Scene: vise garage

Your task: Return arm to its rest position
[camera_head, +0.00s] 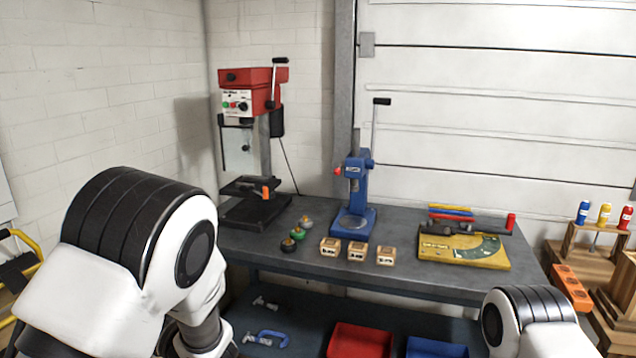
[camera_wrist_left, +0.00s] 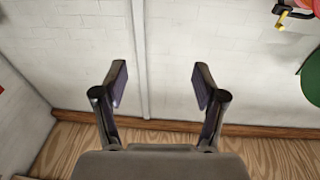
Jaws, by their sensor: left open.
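My left arm (camera_head: 150,260) comes in from the left in the head view, in front of the bench's left end. Its gripper is out of sight there. In the left wrist view my left gripper (camera_wrist_left: 160,88) is open with nothing between its fingers. It faces a white brick wall with wooden floor below. My right arm (camera_head: 530,318) shows only in part at the lower right of the head view, and its gripper is not in view.
The grey workbench (camera_head: 420,278) holds a red drill press (camera_head: 250,95), a blue arbor press (camera_head: 355,195), small wooden blocks (camera_head: 357,252) and a yellow fixture (camera_head: 465,250). Red (camera_head: 358,342) and blue (camera_head: 435,348) bins sit below. Wooden stands (camera_head: 590,240) are at right.

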